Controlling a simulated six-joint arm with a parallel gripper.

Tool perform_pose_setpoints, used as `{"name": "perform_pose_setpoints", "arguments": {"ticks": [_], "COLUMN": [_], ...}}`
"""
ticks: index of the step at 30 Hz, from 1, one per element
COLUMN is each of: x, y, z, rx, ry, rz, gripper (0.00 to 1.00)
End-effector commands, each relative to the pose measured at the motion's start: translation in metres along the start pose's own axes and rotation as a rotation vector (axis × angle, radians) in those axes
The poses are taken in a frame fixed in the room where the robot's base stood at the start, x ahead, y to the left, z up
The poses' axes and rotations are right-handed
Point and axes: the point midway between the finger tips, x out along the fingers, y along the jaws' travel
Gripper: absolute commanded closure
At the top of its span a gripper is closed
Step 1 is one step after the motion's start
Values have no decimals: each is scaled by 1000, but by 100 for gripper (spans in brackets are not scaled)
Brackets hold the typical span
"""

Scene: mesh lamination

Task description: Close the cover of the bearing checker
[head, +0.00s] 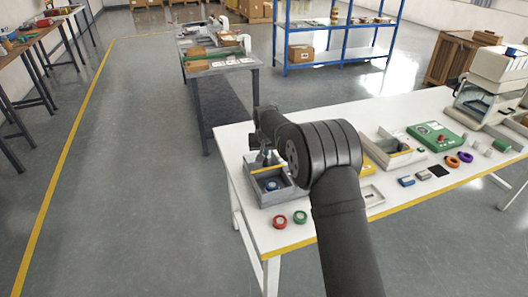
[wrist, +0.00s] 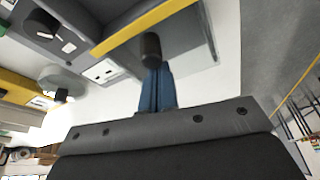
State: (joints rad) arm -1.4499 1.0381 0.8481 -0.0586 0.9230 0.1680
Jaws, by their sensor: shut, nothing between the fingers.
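The bearing checker (head: 278,196) is a grey box at the left end of the white table, with a blue round part inside its open front. Its cover (head: 268,170), a grey panel with a yellow edge strip, appears raised at the back of the box. In the wrist view the cover (wrist: 182,42) fills the upper middle, and a dark cylindrical knob (wrist: 151,47) stands out from it. My gripper (wrist: 155,88) has blue fingers, shut and empty, with tips at or very near the knob; contact is unclear. In the head view my arm partly hides the checker's right side.
Red and green rings (head: 290,220) lie in front of the checker. A grey tray (head: 391,150), a green box (head: 436,136) and several small parts stand to the right, beyond my arm. The floor left of the white table is clear.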

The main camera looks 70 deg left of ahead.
Motion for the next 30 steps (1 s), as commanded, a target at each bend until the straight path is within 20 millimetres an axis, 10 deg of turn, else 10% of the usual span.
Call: {"name": "perform_pose_setpoints", "arguments": {"ticks": [13, 30], "x": [-5, -32], "y": [3, 26], "z": [8, 90], "rx": [0, 0], "ry": [1, -1], "rz": [0, 0], "gripper": [100, 100]}}
